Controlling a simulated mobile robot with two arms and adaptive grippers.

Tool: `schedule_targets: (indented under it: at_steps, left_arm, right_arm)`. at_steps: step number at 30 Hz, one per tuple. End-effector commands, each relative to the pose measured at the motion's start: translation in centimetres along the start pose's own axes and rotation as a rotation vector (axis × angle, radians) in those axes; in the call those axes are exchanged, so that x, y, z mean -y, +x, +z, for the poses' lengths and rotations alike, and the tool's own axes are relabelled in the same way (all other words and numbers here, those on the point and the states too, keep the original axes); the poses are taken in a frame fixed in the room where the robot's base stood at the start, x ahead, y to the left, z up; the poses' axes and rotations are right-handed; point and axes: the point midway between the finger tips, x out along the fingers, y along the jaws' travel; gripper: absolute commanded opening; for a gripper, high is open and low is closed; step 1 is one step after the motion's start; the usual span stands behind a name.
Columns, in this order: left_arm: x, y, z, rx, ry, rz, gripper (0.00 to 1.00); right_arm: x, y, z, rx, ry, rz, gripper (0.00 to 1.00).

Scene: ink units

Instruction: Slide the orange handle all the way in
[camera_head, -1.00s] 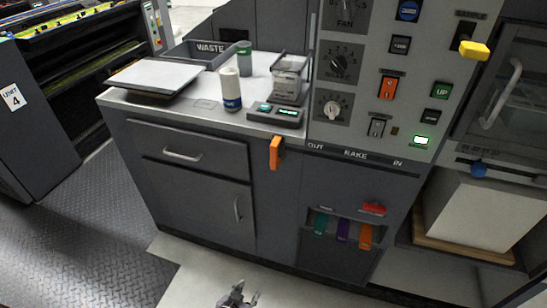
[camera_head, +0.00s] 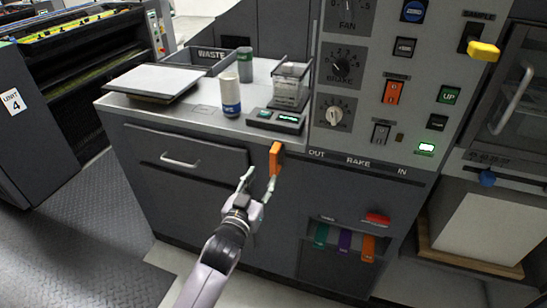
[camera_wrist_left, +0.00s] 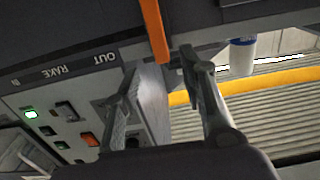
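The orange handle (camera_head: 276,158) stands at the OUT end of the slot labelled OUT, RAKE, IN, at the front edge of the grey console. My left gripper (camera_head: 258,182) is open just below and to the left of the handle, with its fingers pointing up. In the left wrist view the orange handle (camera_wrist_left: 154,28) hangs from the top edge, just beyond the tips of the open left gripper (camera_wrist_left: 157,65). I cannot tell whether a finger touches it. Nothing is held. My right gripper is not in view.
The control panel (camera_head: 365,135) with knobs and buttons rises above the slot. On the counter are a white bottle (camera_head: 231,95), a small display unit (camera_head: 276,121) and a clear container (camera_head: 291,84). A rack of coloured handles (camera_head: 345,240) sits lower right. Drawer handle (camera_head: 180,161) is at left.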

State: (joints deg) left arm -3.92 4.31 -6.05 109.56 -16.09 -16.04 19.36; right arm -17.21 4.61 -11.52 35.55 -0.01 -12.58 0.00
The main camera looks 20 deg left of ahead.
Motion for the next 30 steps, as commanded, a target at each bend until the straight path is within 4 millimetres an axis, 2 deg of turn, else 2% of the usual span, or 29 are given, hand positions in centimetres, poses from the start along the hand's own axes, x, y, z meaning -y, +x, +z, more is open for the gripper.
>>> schedule_targets:
  at_steps: [1,6,13,18,27,30]
  left_arm:
    - [0.0,1.3,-0.1,-0.002,0.001,0.000,0.38]
    - [0.0,4.9,-0.1,-0.001,0.000,0.001,0.38]
    - [0.0,8.7,0.1,0.001,0.000,0.000,0.38]
    - [0.0,9.9,0.0,0.000,0.000,0.001,0.38]
    - [0.0,10.1,0.1,0.001,0.000,0.001,0.38]
    - [0.0,10.1,0.1,0.001,0.000,0.001,0.32]
  right_arm:
    - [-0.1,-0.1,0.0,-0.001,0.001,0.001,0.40]
    - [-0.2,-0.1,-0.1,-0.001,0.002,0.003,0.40]
    - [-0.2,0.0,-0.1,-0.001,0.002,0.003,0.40]
    - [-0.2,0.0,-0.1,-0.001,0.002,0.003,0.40]
    - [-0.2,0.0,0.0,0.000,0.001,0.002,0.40]
    - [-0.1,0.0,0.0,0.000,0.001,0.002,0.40]
